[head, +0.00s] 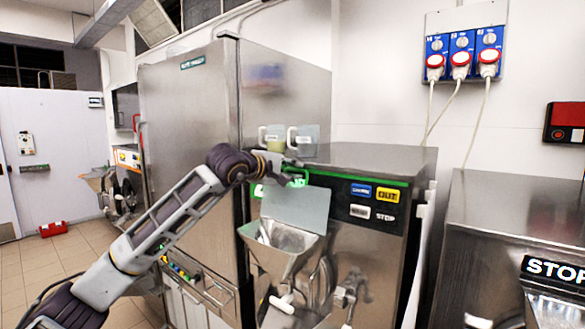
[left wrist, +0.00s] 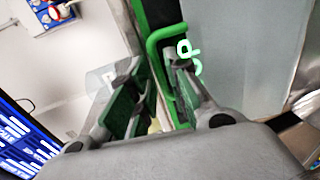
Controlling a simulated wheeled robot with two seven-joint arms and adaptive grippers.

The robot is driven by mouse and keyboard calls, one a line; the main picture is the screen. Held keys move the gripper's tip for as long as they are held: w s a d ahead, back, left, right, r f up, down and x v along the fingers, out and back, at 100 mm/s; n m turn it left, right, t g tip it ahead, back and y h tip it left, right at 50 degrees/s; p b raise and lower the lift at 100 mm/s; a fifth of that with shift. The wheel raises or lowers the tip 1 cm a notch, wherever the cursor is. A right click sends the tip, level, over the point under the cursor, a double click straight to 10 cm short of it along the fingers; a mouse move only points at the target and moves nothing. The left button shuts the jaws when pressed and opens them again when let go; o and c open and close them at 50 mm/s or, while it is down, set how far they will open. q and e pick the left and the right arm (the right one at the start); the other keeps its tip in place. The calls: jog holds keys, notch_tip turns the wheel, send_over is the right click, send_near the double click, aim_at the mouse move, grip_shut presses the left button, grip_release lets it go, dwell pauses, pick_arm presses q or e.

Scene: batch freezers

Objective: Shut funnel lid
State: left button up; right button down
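The funnel (head: 283,247) is a metal hopper on the front of the middle freezer. Its lid (head: 296,208) is a flat grey panel standing raised and tilted behind the funnel mouth, so the funnel is open. My left gripper (head: 284,173) is at the freezer's top front edge, just above the lid. In the left wrist view, its green-padded fingers (left wrist: 158,100) are apart. A green loop handle (left wrist: 158,38) rises beside the right finger, and its lower part runs behind that finger. I cannot tell whether they touch. My right gripper is out of view.
Two clear jugs (head: 305,138) stand on top of the middle freezer (head: 370,158). A tall steel cabinet (head: 190,110) is behind my left arm. Another steel machine (head: 515,215) stands at right. Buttons (head: 373,200) sit right of the lid.

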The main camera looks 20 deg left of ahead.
pick_arm(q)
jog(key=shift+w+d+f, duration=0.1)
jog(key=shift+w+d, duration=0.05)
jog(key=shift+w, duration=0.2)
jog(key=shift+c, duration=0.4)
grip_shut()
jog(key=shift+f, duration=0.1)
